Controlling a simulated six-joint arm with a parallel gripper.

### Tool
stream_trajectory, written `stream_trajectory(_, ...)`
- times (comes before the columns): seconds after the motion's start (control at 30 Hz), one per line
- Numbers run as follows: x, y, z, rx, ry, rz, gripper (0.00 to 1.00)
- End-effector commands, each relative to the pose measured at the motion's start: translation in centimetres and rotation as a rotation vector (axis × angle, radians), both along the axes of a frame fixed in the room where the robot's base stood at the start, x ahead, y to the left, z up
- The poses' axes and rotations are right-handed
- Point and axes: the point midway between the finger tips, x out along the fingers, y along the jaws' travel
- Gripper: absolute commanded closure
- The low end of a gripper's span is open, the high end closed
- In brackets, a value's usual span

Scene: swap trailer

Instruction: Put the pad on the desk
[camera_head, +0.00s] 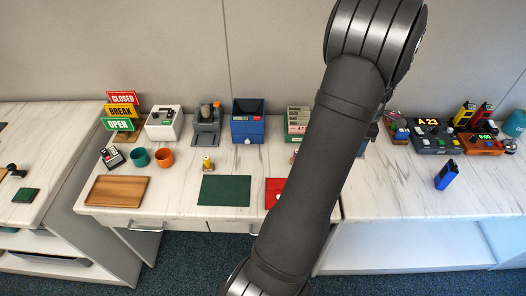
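Which thing is the pad is not certain from this view. A small dark green pad-like block (26,195) lies on the separate left counter (50,150), beside a dark stamp-like object (14,171). On the middle desk (170,205) lie a flat green mat (224,190) and a red flat item (274,188), partly hidden by my arm. My arm crosses the picture from top right to bottom centre. My gripper's fingers cannot be made out, and nothing held can be seen.
A wooden tray (117,191), teal cup (139,157), orange cup (165,157) and yellow-topped stamp (207,163) stand on the middle desk. Signs and machines line its back. The right counter holds a blue device (446,175). Free room lies around the green mat.

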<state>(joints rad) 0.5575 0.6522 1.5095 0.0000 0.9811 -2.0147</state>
Motion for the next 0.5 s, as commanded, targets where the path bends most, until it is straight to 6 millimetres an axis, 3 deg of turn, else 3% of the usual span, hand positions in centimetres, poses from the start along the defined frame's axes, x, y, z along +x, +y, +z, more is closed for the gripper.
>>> stream_trajectory(0.03, 0.9, 2.4, 0.1, -0.001, -0.001, 0.017, 0.68)
stream_trajectory(0.2, 2.7, 9.6, 0.1, 0.000, 0.000, 0.040, 0.68)
stream_trajectory(0.5, 3.4, 22.0, 0.2, -0.001, -0.001, 0.082, 0.68)
